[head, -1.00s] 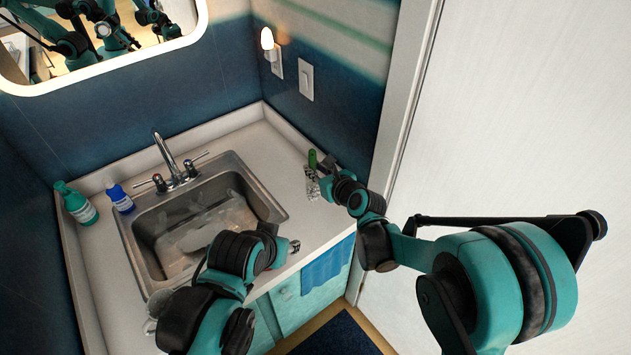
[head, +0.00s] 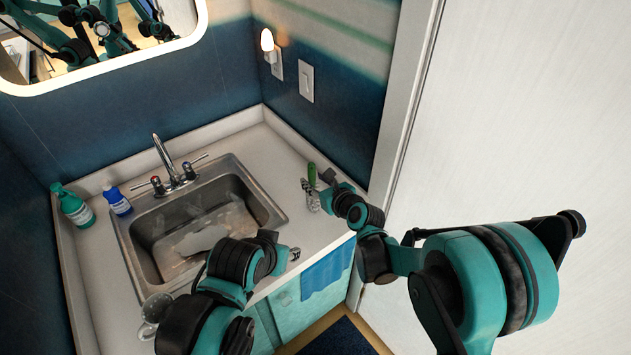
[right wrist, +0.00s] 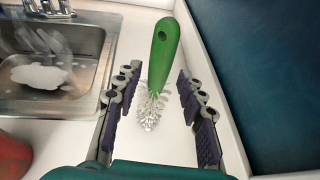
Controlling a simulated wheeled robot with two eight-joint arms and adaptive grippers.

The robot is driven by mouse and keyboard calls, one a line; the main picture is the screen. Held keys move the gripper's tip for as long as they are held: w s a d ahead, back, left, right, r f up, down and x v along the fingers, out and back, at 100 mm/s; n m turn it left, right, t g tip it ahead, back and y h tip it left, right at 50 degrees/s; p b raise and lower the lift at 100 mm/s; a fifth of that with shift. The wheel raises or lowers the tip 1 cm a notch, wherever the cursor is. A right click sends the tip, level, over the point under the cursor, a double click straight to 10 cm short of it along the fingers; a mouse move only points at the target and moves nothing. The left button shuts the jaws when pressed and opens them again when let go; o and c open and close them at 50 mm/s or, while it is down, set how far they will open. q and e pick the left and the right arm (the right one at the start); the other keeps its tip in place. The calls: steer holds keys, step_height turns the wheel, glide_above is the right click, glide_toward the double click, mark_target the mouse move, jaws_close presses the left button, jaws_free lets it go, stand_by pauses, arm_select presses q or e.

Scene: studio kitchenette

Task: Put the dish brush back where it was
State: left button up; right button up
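The dish brush (head: 311,173) is on the white counter right of the sink, with a green handle and clear-white bristles. In the right wrist view the brush (right wrist: 164,52) has its handle end toward the top and its bristles between my fingers; I cannot tell whether it stands or leans. My right gripper (right wrist: 154,106) is open around it, with a gap to the fingers on both sides. In the head view my right gripper (head: 317,181) is at the brush. My left gripper (head: 281,245) appears open and empty in front of the sink's right edge.
The steel sink (head: 262,207) holds a greyish-white piece (head: 203,240). A green bottle (head: 73,206) and a blue bottle (head: 117,201) stand left of it. A glass (head: 152,310) is at the front left. The dark blue wall (right wrist: 270,70) is close to my right gripper.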

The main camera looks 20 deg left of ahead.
steer(key=shift+r, duration=0.1)
steer(key=shift+d+r+p, duration=0.1)
steer(key=shift+r+p, duration=0.1)
steer(key=shift+p, duration=0.1)
steer(key=s+d+r+n+g+h+p, duration=0.1)
steer(key=s+d+r+n+h, duration=0.1)
steer(key=s+d+n, duration=0.6)
steer(key=s+d+r+n+g+h, duration=0.1)
steer(key=s+d+n+h, duration=0.3)
steer(key=s+d+n, duration=0.5)
steer(key=s+d+r+n+h+p, duration=0.1)
steer(key=s+d+r+n+h, duration=0.2)
steer(key=s+d+n, duration=0.6)
steer(key=d+r+n, duration=0.1)
steer(key=d, duration=0.7)
steer(key=shift+d+g+p, duration=0.25)
steer(key=shift+g+p, duration=0.1)
steer(key=shift+g, duration=0.05)
